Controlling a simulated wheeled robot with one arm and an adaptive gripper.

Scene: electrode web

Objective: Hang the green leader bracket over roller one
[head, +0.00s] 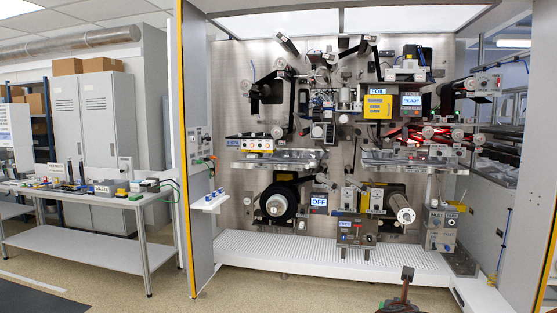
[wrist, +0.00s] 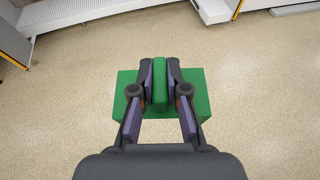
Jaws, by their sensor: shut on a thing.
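In the wrist view my gripper (wrist: 159,92) is shut on the upright rib of the green leader bracket (wrist: 201,94). The bracket's flat green body spreads out on both sides beneath the fingers, with only the floor seen below it. In the head view the bracket cannot be made out. The web machine (head: 330,110) stands ahead with several rollers on its steel back plate. I cannot tell which of them is roller one.
A white perforated step (head: 330,254) runs along the machine's foot. A yellow-edged cabinet post (head: 184,150) stands at its left. A workbench (head: 80,198) with small parts is farther left. The floor (wrist: 260,110) around the bracket is clear.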

